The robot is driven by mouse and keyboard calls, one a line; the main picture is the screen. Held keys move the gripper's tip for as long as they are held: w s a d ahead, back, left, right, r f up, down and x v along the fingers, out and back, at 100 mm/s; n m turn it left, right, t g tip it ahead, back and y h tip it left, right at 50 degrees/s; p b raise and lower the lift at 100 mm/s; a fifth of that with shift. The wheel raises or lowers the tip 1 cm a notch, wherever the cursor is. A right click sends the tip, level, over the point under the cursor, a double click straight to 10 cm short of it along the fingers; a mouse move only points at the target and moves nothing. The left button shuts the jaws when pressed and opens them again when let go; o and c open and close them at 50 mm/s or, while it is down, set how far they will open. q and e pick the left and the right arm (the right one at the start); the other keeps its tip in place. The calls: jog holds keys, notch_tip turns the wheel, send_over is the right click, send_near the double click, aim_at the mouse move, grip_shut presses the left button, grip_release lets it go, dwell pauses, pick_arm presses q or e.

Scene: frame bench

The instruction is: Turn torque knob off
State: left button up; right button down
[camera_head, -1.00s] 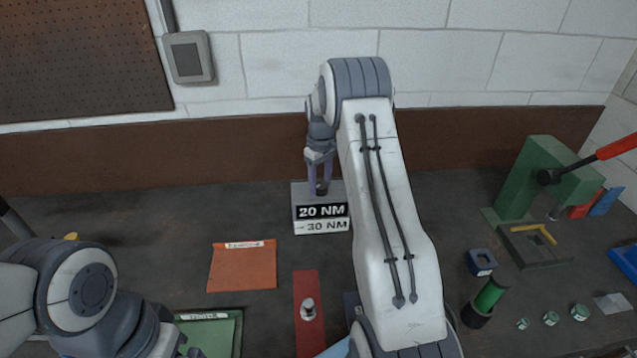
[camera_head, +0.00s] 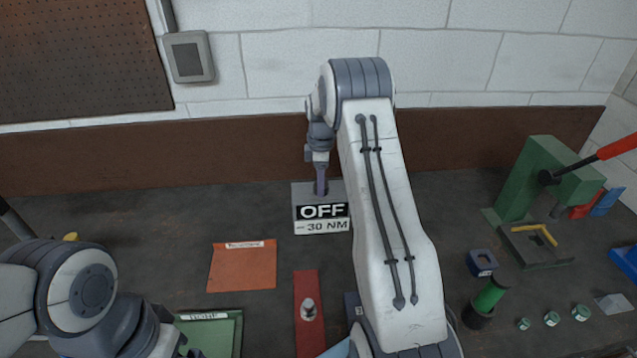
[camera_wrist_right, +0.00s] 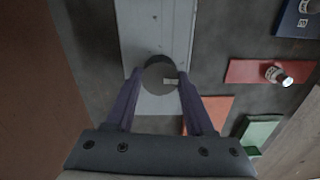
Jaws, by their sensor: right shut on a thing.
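The grey torque box (camera_head: 304,194) stands on the bench near the back wall, with a black display that reads OFF and a white strip below that reads 30 NM. My right gripper (camera_head: 321,190) points down onto the box top. In the right wrist view, the round dark knob (camera_wrist_right: 159,74) with a light pointer mark sits between the fingertips of my right gripper (camera_wrist_right: 158,80), which is shut on it. In the head view the knob is hidden by the gripper. My left arm shows at the lower left, but its gripper is not in view.
An orange mat (camera_head: 242,268), a red plate (camera_head: 308,325) and a green tray (camera_head: 238,335) lie in front of the box. A green press (camera_head: 535,180) with a red-handled lever stands at the right, near a green cylinder (camera_head: 490,295) and several small green nuts.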

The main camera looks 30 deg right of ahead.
jog(key=shift+w+d+r+n, duration=0.2)
jog(key=shift+w+n, duration=0.05)
jog(key=shift+n, duration=0.35)
jog(key=shift+c, duration=2.2)
grip_release()
jog(key=shift+o, duration=0.9)
jog(key=shift+s+a+f, duration=0.1)
notch_tip(320, 180, up, 10)
jog(key=b, duration=0.2)
jog(key=shift+r+b, duration=0.25)
jog(key=shift+b, duration=0.05)
